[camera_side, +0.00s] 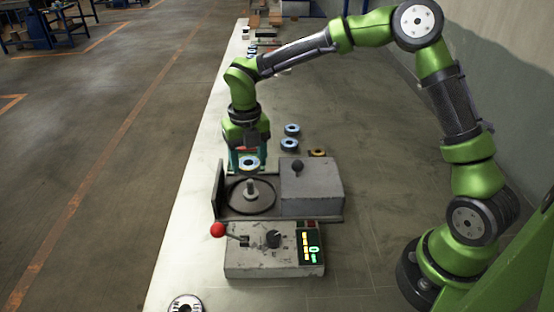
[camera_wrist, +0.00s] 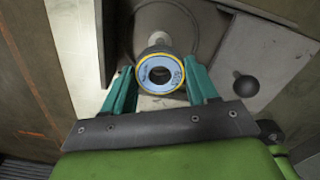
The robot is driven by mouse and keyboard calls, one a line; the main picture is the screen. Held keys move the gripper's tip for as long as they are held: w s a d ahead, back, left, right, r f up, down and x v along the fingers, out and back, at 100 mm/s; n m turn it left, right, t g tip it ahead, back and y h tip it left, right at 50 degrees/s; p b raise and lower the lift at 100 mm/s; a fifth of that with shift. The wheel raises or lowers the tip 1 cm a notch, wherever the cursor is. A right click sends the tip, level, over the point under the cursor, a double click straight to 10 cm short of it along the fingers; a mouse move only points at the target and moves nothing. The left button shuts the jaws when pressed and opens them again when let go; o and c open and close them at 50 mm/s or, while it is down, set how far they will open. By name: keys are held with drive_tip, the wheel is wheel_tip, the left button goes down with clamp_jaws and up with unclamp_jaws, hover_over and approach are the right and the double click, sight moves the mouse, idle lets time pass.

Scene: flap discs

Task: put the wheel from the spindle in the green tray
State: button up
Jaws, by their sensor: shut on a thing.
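My gripper (camera_side: 249,156) has teal fingers and is shut on a wheel, a flap disc with a blue and white face and a yellow rim (camera_wrist: 176,76). In the side view the wheel (camera_side: 250,165) hangs level, just above and behind the grey spindle (camera_side: 251,188). The spindle stands bare in a round recess of the machine. In the wrist view the spindle (camera_wrist: 159,39) shows just beyond the wheel, which seems clear of it. I cannot make out a green tray in either view.
Two blue discs (camera_side: 291,130) and a yellow one (camera_side: 317,152) lie behind the machine. Its grey box with a black knob (camera_side: 297,166) is right of the spindle. A red-knobbed control unit (camera_side: 270,262) stands in front. Another disc (camera_side: 186,304) lies at the bottom edge.

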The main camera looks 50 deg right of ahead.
drive_tip(key=shift+r, duration=0.6)
drive_tip(key=shift+f, duration=0.2)
drive_tip(key=w+d+f, duration=0.1)
drive_tip(key=w, duration=0.1)
drive_tip(key=w+d+f+m, duration=0.1)
drive_tip(key=w, duration=0.1)
drive_tip(key=w+d+f+m, duration=0.1)
drive_tip(key=w, duration=0.1)
drive_tip(key=shift+d+f, duration=0.2)
drive_tip(key=shift+f, duration=0.1)
drive_tip(key=w+d+m, duration=0.1)
drive_tip(key=w+d+f+m, duration=0.1)
drive_tip(key=w+d, duration=0.3)
drive_tip(key=shift+w+d+f+m, duration=0.1)
drive_tip(key=shift+w+f+m, duration=0.15)
drive_tip(key=shift+m, duration=0.15)
drive_tip(key=shift+w+d+r, duration=0.1)
drive_tip(key=shift+d+r, duration=0.05)
drive_tip(key=shift+f, duration=2.15)
drive_tip(key=shift+f, duration=0.3)
drive_tip(key=shift+f, duration=0.35)
